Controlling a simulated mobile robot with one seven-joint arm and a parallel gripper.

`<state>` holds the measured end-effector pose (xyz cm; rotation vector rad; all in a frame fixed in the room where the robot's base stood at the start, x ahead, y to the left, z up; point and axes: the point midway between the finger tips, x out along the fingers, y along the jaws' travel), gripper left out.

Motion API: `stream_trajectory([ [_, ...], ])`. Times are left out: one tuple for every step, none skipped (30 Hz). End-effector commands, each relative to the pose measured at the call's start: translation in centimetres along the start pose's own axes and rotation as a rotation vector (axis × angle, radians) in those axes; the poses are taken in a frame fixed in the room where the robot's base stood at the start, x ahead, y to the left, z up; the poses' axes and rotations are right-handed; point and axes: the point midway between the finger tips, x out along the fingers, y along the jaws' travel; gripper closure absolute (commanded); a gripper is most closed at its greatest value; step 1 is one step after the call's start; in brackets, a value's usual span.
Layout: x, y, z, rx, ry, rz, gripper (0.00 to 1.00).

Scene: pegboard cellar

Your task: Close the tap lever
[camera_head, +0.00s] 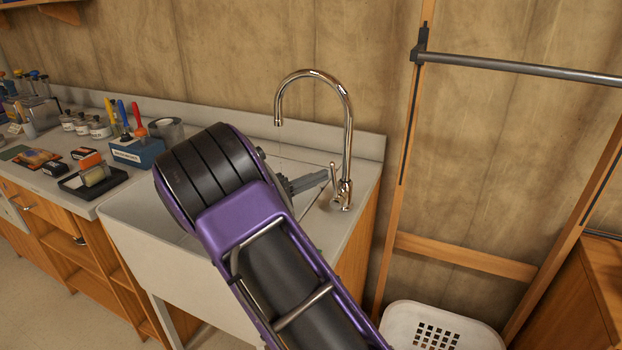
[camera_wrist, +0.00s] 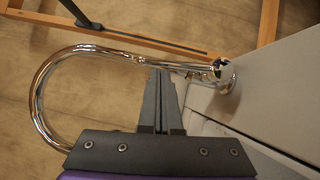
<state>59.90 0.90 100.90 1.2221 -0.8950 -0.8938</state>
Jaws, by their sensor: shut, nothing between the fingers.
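The chrome tap (camera_head: 348,130) has a tall curved spout and stands at the back right corner of the sink (camera_head: 135,250). Its slim lever (camera_head: 333,174) rises beside the tap's base, on the left. My gripper (camera_head: 324,177) is shut and empty, its fingertips close to the lever; I cannot tell if they touch. In the wrist view the tap (camera_wrist: 45,95) lies sideways, its base at the right, and the shut fingers (camera_wrist: 160,73) point toward its pipe. The lever is hard to make out there. My arm hides much of the basin.
A blue tool holder (camera_head: 137,152), a grey tape roll (camera_head: 167,130) and a black tray (camera_head: 92,182) stand on the counter to the left. A metal rail (camera_head: 520,68) on a wooden frame is at the right. A white perforated basket (camera_head: 440,330) sits below it.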

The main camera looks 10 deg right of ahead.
Motion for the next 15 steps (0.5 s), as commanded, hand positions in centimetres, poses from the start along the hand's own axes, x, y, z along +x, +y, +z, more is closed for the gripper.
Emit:
stream_trajectory([
  [0.0, 0.0, 0.0, 0.0, 0.0, 0.0, 1.0],
  [0.0, 0.0, 0.0, 0.0, 0.0, 0.0, 1.0],
  [0.0, 0.0, 0.0, 0.0, 0.0, 0.0, 1.0],
  [0.0, 0.0, 0.0, 0.0, 0.0, 0.0, 1.0],
  [0.0, 0.0, 0.0, 0.0, 0.0, 0.0, 1.0],
  [0.0, 0.0, 0.1, 0.003, -0.001, -0.002, 1.0],
  [0.1, 0.0, 0.1, 0.009, -0.001, -0.006, 1.0],
  [0.2, 0.0, 0.3, 0.017, -0.001, -0.011, 1.0],
  [0.5, -0.1, 0.6, 0.031, -0.001, -0.022, 1.0],
  [0.7, -0.1, 0.8, 0.046, -0.001, -0.031, 1.0],
  [0.8, 0.0, 1.0, 0.061, -0.002, -0.041, 1.0],
  [1.0, 0.0, 1.3, 0.079, -0.003, -0.053, 1.0],
  [1.1, -0.1, 1.4, 0.093, -0.002, -0.063, 1.0],
  [1.2, -0.1, 1.5, 0.106, -0.002, -0.071, 1.0],
  [1.3, 0.0, 1.6, 0.119, -0.003, -0.079, 1.0],
])
